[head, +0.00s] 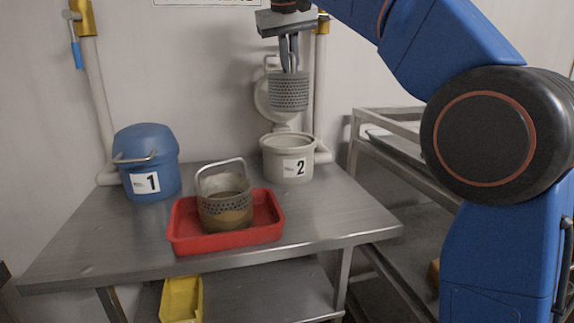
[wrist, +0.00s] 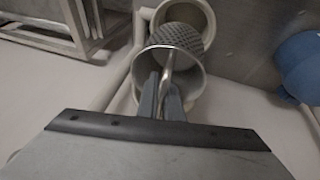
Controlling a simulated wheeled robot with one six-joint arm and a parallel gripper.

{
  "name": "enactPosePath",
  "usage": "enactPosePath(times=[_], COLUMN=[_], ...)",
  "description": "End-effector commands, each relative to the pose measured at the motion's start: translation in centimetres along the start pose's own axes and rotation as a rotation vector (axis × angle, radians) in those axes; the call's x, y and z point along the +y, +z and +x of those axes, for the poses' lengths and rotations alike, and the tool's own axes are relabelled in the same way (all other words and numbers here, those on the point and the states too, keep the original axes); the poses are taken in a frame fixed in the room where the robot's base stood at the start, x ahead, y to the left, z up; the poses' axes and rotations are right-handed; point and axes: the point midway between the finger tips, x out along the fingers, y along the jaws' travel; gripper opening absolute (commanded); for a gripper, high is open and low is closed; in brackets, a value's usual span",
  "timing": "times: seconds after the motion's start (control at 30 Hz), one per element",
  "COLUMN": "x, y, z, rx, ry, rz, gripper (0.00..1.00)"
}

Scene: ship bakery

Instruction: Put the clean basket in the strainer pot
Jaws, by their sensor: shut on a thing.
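The clean basket (head: 289,92) is a grey perforated metal cup with a wire handle. My gripper (head: 289,62) is shut on its handle and holds it upright above the strainer pot. In the wrist view the basket (wrist: 176,35) hangs below my gripper (wrist: 168,92), with the handle between the fingers. The strainer pot is most likely the cream pot labelled 2 (head: 276,162), which stands open at the back right of the table, its round lid (head: 262,97) raised behind. The basket is clear of the pot's rim. The pot's inside is mostly hidden.
A red tray (head: 182,236) holds a second basket (head: 225,210), brown-stained, with its handle up. A blue lidded pot labelled 1 (head: 147,160) stands at the back left. A metal rack (head: 385,140) is to the right. The table's front right is clear.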

Motion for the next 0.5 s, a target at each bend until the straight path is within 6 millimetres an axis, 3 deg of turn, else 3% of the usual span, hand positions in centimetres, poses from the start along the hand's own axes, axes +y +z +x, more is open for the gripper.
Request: enactPosePath(times=[0.23, 0.5], x=[-0.3, -1.4], y=[0.9, 3.0], z=[1.7, 6.8], rx=[-0.001, -0.003], ry=[0.0, 0.001], rz=[0.0, -0.001], gripper=[0.0, 0.0])
